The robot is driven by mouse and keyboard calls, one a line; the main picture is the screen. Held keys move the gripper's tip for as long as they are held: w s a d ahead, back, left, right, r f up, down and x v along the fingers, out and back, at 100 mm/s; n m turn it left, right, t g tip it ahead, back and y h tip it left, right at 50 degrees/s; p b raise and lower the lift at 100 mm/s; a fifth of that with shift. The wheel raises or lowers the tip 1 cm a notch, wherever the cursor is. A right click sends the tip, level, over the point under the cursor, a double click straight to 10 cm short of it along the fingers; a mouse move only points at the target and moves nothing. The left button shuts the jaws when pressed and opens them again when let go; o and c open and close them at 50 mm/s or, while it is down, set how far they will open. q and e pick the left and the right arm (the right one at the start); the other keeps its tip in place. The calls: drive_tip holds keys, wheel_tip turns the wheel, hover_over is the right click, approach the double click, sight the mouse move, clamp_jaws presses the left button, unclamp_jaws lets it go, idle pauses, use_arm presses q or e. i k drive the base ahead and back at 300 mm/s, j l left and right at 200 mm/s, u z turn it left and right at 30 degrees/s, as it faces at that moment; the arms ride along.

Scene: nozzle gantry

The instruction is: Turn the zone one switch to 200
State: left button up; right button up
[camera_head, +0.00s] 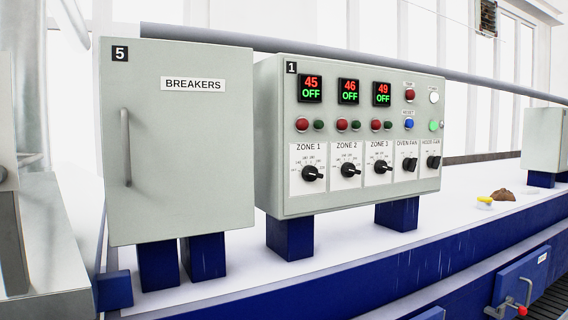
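The zone one switch (313,173) is a black rotary knob on a white dial plate labelled ZONE 1. It is the leftmost knob in the lower row of the grey control panel (430,199) marked 1. Its pointer direction and the small dial numbers are too small to read surely. The zone one display (310,88) above it shows a red 45 and a green OFF. A red and a green round light sit between the display and the knob. Neither of my grippers shows in the head view.
The ZONE 2 knob (349,170) and ZONE 3 knob (380,167) sit to the right, then two fan knobs. A closed BREAKERS cabinet (190,150) stands left of the panel. Small yellow and brown items lie on the white surface at right. Free space lies before the panel.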

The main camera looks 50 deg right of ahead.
sight(310, 173)
drive_tip(key=z, duration=2)
